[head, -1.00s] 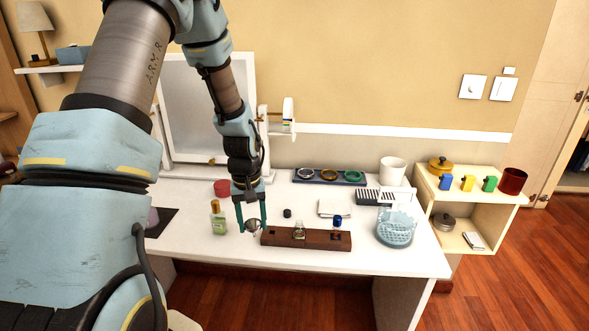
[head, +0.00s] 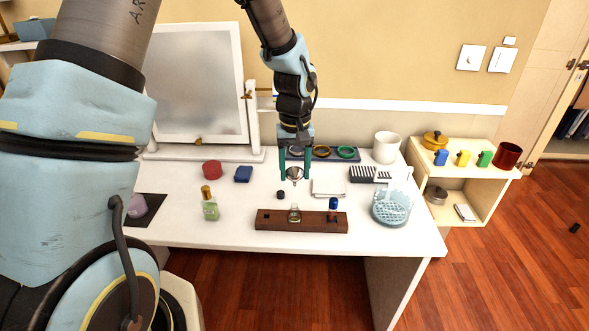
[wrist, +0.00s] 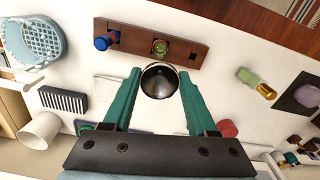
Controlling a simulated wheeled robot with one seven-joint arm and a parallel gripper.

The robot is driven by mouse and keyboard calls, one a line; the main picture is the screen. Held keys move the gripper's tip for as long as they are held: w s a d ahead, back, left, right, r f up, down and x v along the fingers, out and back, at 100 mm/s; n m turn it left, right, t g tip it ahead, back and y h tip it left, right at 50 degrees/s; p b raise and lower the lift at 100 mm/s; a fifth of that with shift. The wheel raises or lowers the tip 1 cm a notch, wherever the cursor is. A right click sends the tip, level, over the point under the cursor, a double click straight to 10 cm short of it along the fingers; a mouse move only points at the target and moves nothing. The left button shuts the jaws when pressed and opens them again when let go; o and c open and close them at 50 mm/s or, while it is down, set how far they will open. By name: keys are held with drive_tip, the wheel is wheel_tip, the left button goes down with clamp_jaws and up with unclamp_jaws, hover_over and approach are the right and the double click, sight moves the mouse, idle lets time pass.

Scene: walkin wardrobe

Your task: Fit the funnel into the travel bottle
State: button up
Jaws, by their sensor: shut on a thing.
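My gripper (head: 295,178) is shut on a shiny metal funnel (head: 295,174), which hangs between the green fingertips above the table, behind the wooden rack in the head view. In the wrist view the round funnel (wrist: 160,81) sits between the fingertips, wide mouth towards the camera. Its spout is hidden there. The travel bottle, a small clear bottle with greenish liquid (head: 294,214), stands upright and uncapped in the middle of the dark wooden rack (head: 270,220). In the wrist view the bottle (wrist: 160,46) is just beyond the funnel. Funnel and bottle are apart.
A blue-topped bottle (head: 333,206) stands in the rack's right part. A small black cap (head: 281,195) and a folded white cloth (head: 328,187) lie nearby. A gold-capped green bottle (head: 210,206) stands left, a blue basket (head: 392,207) right. A mirror (head: 195,85) stands at the back left.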

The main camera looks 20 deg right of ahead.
sight(295, 182)
drive_tip(key=shift+f+b, duration=1.95)
drive_tip(key=shift+f, duration=1)
drive_tip(key=shift+f+b, duration=0.65)
drive_tip(key=shift+f, duration=0.5)
drive_tip(key=o, duration=1.3)
drive_tip(key=shift+o, duration=0.2)
drive_tip(key=shift+r, duration=0.1)
wheel_tip(295, 182, up, 11)
drive_tip(key=shift+f+b, duration=0.2)
drive_tip(key=shift+b, duration=0.85)
drive_tip(key=s+a+n, duration=0.1)
drive_tip(key=s+a, duration=0.1)
drive_tip(key=a, duration=1.3)
drive_tip(key=s+a+f+n+t, duration=0.1)
drive_tip(key=a, duration=1.4)
drive_tip(key=shift+s+t, duration=0.3)
drive_tip(key=shift+s, duration=0.05)
